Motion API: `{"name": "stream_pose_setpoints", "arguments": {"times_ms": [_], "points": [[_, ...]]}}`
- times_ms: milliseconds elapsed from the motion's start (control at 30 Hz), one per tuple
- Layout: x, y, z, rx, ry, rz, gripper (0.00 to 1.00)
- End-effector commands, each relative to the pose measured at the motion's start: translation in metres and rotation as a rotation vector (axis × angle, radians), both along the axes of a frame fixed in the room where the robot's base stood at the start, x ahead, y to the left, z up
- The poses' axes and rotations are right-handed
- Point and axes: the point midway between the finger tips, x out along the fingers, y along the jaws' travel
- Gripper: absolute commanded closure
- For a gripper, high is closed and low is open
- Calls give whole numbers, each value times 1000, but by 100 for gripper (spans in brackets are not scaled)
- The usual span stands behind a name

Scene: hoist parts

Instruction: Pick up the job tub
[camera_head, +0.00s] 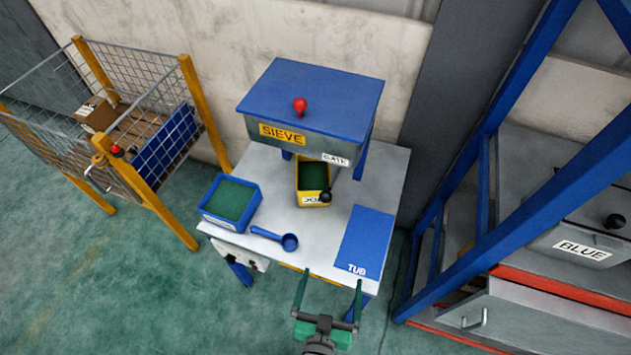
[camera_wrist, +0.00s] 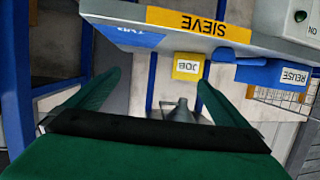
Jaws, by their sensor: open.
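The job tub (camera_head: 313,178) is a small yellow tub with green material inside. It stands on the workbench under the front of the blue sieve box (camera_head: 309,95), by its gate label. A black knob partly covers the tub's front label in the head view. In the wrist view, a yellow face of the job tub (camera_wrist: 187,67) marked JOB shows between the fingers, towards the right one. My gripper (camera_head: 331,279) is open and empty at the bench's front edge, apart from the tub. Its two green fingers also show in the wrist view (camera_wrist: 158,78).
On the workbench (camera_head: 270,170), a blue tub (camera_head: 230,202) with green contents and a blue scoop (camera_head: 275,237) lie to the left. A flat blue TUB mat (camera_head: 366,240) lies bare at the right. A blue frame (camera_head: 500,180) stands right, a mesh cage (camera_head: 160,150) left.

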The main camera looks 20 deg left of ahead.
Motion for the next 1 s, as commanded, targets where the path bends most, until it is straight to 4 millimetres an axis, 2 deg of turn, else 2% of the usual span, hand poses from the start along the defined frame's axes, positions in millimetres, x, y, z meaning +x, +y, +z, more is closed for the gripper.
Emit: {"name": "stream_pose_setpoints", "arguments": {"times_ms": [33, 267, 500, 600, 700, 867, 1000], "points": [[21, 9, -2, 2, -4, 19, 0], [102, 43, -8, -1, 19, 87, 0], [182, 88, 6, -16, 40, 176, 0], [205, 103, 14, -23, 49, 206, 0], [219, 114, 19, -29, 53, 227, 0], [229, 122, 24, -34, 59, 243, 0], [243, 128, 20, -35, 59, 246, 0]]}}
